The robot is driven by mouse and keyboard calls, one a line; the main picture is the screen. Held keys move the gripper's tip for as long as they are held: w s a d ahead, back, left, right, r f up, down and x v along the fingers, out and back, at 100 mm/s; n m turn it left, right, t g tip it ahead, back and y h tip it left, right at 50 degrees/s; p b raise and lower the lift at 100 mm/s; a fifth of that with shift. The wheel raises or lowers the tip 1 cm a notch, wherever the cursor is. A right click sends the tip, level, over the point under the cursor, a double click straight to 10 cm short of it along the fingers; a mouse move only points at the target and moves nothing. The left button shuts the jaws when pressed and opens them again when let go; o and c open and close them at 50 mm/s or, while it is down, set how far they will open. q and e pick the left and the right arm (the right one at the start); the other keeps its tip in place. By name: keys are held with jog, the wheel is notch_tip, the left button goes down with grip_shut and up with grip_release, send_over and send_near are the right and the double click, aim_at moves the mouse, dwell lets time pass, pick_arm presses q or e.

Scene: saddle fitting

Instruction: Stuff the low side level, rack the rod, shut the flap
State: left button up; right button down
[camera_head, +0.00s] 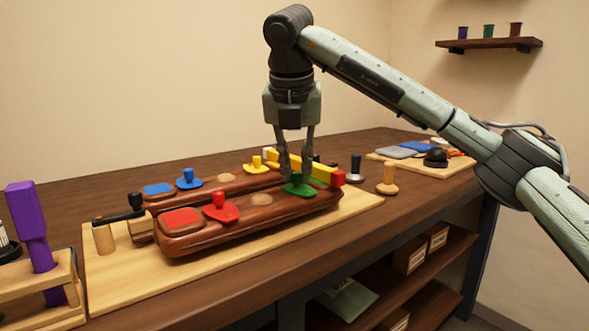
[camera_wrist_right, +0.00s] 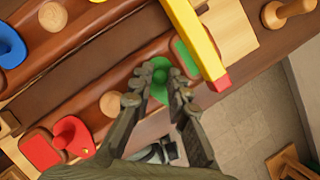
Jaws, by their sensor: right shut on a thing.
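A brown saddle (camera_head: 290,210) with two long padded panels lies on a pale board. My right gripper (camera_head: 296,176) points down at the right end of the near panel, shut on the green knob of a green flap (camera_head: 299,189). In the right wrist view the green knob (camera_wrist_right: 160,72) sits between the fingertips (camera_wrist_right: 157,92), with a green patch (camera_wrist_right: 187,56) beside it. A yellow bar with a red end (camera_head: 325,172) lies across the panels right of the gripper. A purple rod (camera_head: 30,225) stands upright in a wooden rack (camera_head: 62,275). My left gripper is out of view.
Red (camera_head: 219,207), blue (camera_head: 188,179) and yellow (camera_head: 257,165) knobbed flaps sit on the panels. A wooden peg (camera_head: 387,179) and a dark peg (camera_head: 355,169) stand to the right. A tray with cloths (camera_head: 392,153) lies further back. The front table strip is clear.

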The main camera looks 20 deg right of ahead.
jog(key=shift+d, duration=0.1)
dwell(0.5)
jog(key=c, duration=1.5)
grip_release()
jog(key=v, duration=1.2)
jog(key=shift+w, duration=0.1)
